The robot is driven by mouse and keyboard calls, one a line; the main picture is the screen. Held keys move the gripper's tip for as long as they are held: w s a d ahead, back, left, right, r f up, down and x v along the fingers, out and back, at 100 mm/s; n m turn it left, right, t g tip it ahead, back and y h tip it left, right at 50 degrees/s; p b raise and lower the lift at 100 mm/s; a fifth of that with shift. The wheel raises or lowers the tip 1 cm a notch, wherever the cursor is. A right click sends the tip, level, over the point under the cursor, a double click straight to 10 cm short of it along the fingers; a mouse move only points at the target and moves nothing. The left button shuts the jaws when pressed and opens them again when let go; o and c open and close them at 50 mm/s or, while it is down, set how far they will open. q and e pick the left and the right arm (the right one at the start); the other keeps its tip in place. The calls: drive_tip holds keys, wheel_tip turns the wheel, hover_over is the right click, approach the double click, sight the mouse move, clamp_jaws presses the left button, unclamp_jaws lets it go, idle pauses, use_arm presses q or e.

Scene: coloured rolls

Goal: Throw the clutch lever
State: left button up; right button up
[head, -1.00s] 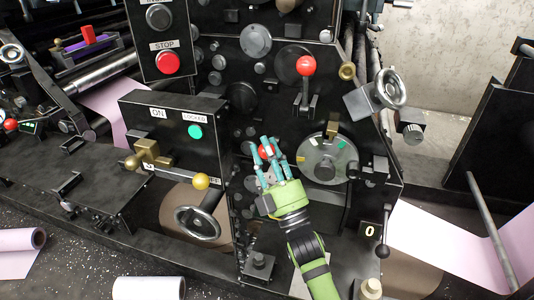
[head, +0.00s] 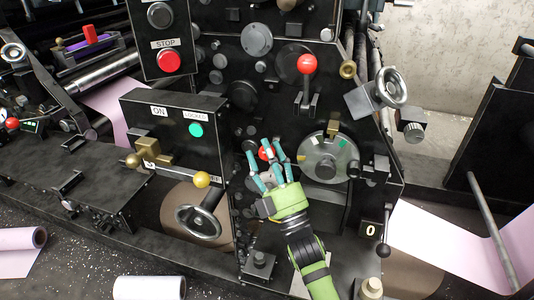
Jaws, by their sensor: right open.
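My right gripper (head: 268,166) is in the centre of the head view, green with teal fingers, reaching up from below. Its fingers are open and spread around a small red knob (head: 264,154) on the dark machine face, which they partly hide. I cannot tell whether they touch it. A lever with a red ball top (head: 307,64) stands upright above and to the right of the gripper. A lever with a yellow ball (head: 201,180) sits left of the gripper. No readable label shows which one is the clutch lever. My left gripper is not in view.
A black box with a green light (head: 196,130) and a brass handle (head: 148,148) is at left. A clear disc (head: 324,157) is close to the right of the gripper. A handwheel (head: 198,222) is at lower left. A red stop button (head: 168,61) is at upper left.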

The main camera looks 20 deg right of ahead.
drive_tip(key=v, duration=1.2)
